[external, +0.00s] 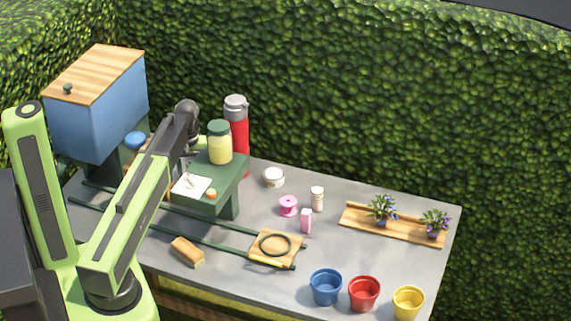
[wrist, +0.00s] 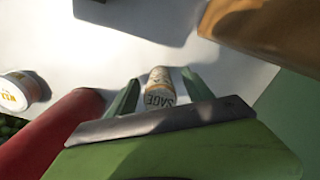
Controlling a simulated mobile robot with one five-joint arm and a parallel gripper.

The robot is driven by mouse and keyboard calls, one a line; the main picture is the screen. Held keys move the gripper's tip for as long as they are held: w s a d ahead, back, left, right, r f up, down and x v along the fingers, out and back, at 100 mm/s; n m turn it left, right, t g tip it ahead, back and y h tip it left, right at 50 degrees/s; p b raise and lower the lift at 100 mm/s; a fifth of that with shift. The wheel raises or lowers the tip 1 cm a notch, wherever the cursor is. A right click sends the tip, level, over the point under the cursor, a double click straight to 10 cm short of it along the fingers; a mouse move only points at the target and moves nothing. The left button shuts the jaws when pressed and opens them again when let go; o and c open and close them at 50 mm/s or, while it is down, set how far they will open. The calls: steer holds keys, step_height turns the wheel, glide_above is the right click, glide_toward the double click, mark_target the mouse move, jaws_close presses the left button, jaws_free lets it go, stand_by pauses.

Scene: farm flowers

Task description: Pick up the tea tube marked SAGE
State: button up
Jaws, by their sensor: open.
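The tea tube marked SAGE (wrist: 159,93) shows in the wrist view as a pale cylinder with dark lettering and a yellowish band. My gripper (wrist: 160,78) is open, with one green finger on each side of the tube. Whether the fingers touch it cannot be told. In the external view the end of my arm reaches behind the green stand, and my fingers are hidden. I cannot make out the SAGE tube in that view.
A red flask (external: 238,130) stands close by and also shows beside my gripper in the wrist view (wrist: 45,135). A green-lidded jar (external: 219,143) sits on the green stand (external: 232,187). A blue box (external: 97,118) is at left. Pots and a planter occupy the table's right side.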

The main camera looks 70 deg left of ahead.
jaws_close()
stand_by(0.3)
step_height(320, 180, up, 10)
steer(key=p, duration=1)
steer(key=shift+r, duration=0.1)
